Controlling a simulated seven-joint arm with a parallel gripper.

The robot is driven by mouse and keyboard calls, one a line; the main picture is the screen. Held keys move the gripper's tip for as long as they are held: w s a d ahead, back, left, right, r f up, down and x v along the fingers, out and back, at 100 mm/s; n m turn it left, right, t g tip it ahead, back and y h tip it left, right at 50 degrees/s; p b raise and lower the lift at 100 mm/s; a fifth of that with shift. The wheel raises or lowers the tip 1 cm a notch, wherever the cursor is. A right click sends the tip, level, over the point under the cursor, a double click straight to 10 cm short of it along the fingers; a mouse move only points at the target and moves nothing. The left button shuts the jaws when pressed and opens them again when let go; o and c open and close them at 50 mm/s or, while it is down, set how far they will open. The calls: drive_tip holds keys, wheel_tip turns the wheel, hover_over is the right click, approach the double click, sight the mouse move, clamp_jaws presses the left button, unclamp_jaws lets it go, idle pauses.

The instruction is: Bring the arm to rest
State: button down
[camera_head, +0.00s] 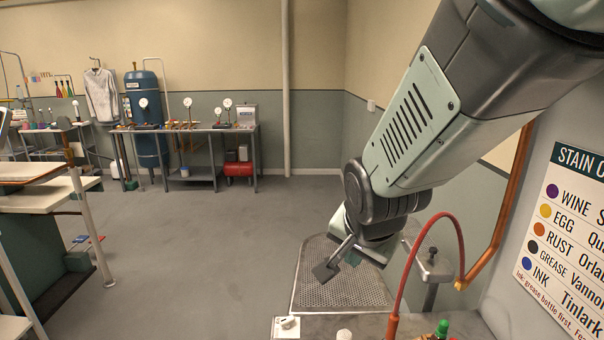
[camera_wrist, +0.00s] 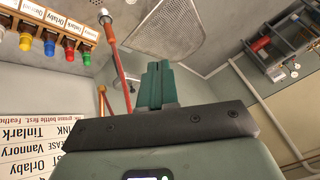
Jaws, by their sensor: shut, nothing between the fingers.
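My gripper (camera_head: 353,259) hangs at the end of my arm in the head view, pointing downward over the perforated grey board. Its green fingers also show in the wrist view (camera_wrist: 158,68), pressed together with nothing between them. My arm comes down from the upper right of the head view. The gripper appears to be in free air; the hand partly hides the far end of the board.
The perforated board (camera_head: 340,290) lies below the gripper. A red hose (camera_head: 407,270) arches just right of it, with a copper pipe (camera_head: 495,240) beyond. Colored bottles (camera_wrist: 52,45) hang in a labelled rack. A stain chart (camera_head: 572,225) stands right.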

drive_tip(key=s+d+r+n, duration=0.1)
drive_tip(key=s+r+n, duration=0.2)
drive_tip(key=s+r, duration=0.2)
drive_tip(key=s+d+r+n, duration=0.1)
drive_tip(key=s+r+n, duration=0.2)
drive_tip(key=s, duration=0.9)
drive_tip(key=shift+s+r+n+g, duration=0.2)
drive_tip(key=shift+r+n+g, duration=0.2)
drive_tip(key=shift+r, duration=0.55)
drive_tip(key=shift+d, duration=0.1)
